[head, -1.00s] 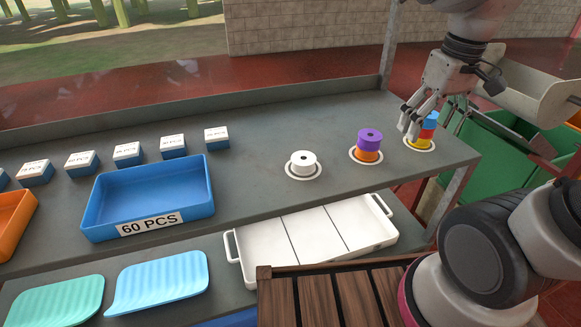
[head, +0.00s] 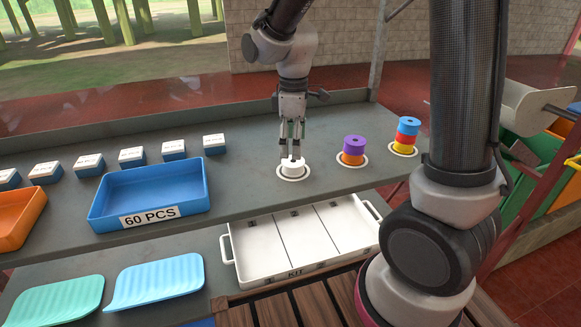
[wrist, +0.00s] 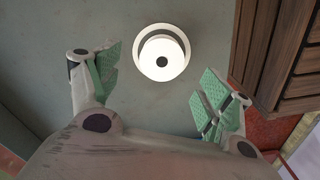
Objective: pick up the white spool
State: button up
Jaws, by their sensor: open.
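The white spool (head: 291,168) sits on a white ring on the grey table, to the left of the other spools. My gripper (head: 292,150) points down just above the white spool in the head view. In the wrist view the white spool (wrist: 161,57) lies ahead of my open gripper (wrist: 158,88), a little beyond its green-padded fingertips. Nothing is between the fingers. The spool's hole shows as a dark dot.
A purple spool (head: 355,143) on an orange one (head: 352,159) stands to the right. A blue, red and yellow stack (head: 405,137) stands farther right. A blue bin (head: 115,217) is at left. A white divided tray (head: 255,284) lies on the shelf below.

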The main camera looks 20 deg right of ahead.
aim_at(293, 161)
notch_tip(293, 161, down, 6)
jog(key=shift+s+f, duration=0.1)
jog(key=c, duration=1.1)
